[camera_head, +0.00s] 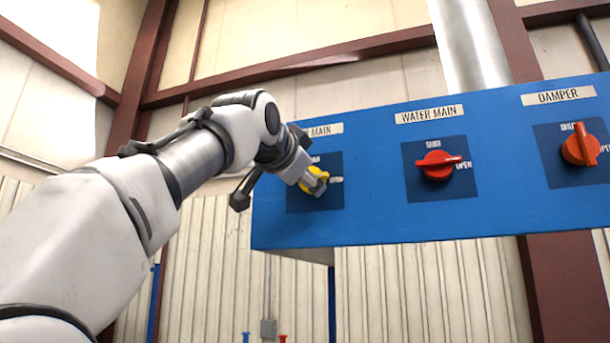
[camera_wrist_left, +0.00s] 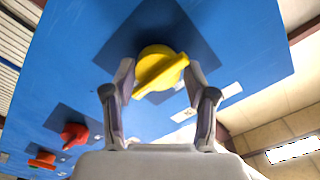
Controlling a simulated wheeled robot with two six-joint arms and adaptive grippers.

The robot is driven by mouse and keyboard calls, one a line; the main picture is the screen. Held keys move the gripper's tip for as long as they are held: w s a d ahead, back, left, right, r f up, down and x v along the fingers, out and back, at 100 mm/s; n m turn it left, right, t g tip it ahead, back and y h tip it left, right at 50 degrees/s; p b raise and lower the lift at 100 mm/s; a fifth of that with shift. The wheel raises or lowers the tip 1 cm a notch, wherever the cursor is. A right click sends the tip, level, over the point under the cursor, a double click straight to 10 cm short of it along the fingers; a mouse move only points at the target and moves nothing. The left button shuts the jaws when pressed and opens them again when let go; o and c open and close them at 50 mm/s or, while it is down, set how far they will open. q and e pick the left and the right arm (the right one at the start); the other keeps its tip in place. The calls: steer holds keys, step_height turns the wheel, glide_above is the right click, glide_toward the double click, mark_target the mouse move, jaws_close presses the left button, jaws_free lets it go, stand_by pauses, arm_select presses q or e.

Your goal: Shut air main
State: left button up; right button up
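The yellow knob (camera_head: 317,180) sits on a dark blue square at the left of the blue panel, under a label whose visible part reads MAIN. My left gripper (camera_head: 306,178) is at this knob and hides part of it and of its markings. In the left wrist view the yellow knob (camera_wrist_left: 158,72) lies between my two spread fingers (camera_wrist_left: 160,82), its raised bar slanting up to the right. The fingers flank the bar near its ends; I cannot tell whether they touch it. My right gripper is in neither view.
On the blue panel (camera_head: 375,220), the red WATER MAIN knob (camera_head: 438,166) has its bar toward OPEN. The red DAMPER knob (camera_head: 580,147), farther right, has its bar upright toward SHUT. A metal pipe (camera_head: 468,45) rises behind the panel. The space below the panel looks free.

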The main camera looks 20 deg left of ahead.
arm_select(q)
steer(key=c, duration=0.5)
steer(key=shift+n, duration=0.4)
steer(key=n+p, duration=0.1)
steer(key=n, duration=0.4)
steer(key=n+p, duration=0.1)
steer(key=n, duration=0.5)
steer(key=n+p, duration=0.1)
steer(key=n, duration=0.5)
steer(key=shift+w+d+f, duration=0.15)
steer(key=shift+d, duration=0.2)
